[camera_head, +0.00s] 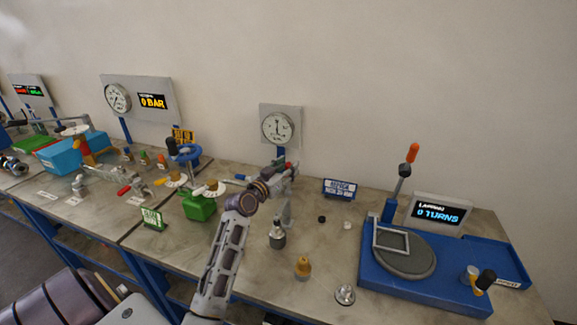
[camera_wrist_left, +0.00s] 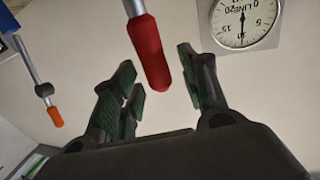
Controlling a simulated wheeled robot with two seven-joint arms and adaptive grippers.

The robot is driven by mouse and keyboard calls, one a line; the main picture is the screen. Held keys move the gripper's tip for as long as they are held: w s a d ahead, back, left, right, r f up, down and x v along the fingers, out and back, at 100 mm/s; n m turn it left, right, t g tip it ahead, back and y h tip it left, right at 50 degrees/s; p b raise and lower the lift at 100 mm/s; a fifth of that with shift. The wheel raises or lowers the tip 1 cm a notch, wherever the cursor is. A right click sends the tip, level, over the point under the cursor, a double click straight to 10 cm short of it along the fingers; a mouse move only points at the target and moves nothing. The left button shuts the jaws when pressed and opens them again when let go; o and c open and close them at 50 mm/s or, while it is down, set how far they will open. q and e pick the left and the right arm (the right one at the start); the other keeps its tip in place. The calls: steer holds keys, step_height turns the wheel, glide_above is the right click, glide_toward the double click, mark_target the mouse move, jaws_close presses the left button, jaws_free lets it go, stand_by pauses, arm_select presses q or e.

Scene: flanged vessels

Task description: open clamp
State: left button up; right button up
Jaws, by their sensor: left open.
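My left gripper (camera_head: 287,169) is raised over the middle of the bench, in front of the wall gauge's post. In the left wrist view the left gripper (camera_wrist_left: 158,62) is open, its green-padded fingers spread. A red handle (camera_wrist_left: 150,52) on a metal rod reaches in from the top, between the fingers or just in front of them; I cannot tell whether it touches a pad. In the head view my gripper and arm cover most of this spot, so the clamp's body is not clearly seen. My right gripper is not in view.
A round gauge (camera_head: 277,128) stands close behind the gripper. A grey metal fitting (camera_head: 277,235), a brass fitting (camera_head: 303,267) and a blue device (camera_head: 420,285) with a turntable are to the right. A green can (camera_head: 200,206) and several fittings lie left.

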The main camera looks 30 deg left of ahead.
arm_select(q)
steer(key=shift+w, duration=0.55)
steer(key=shift+c, duration=0.3)
jaws_close()
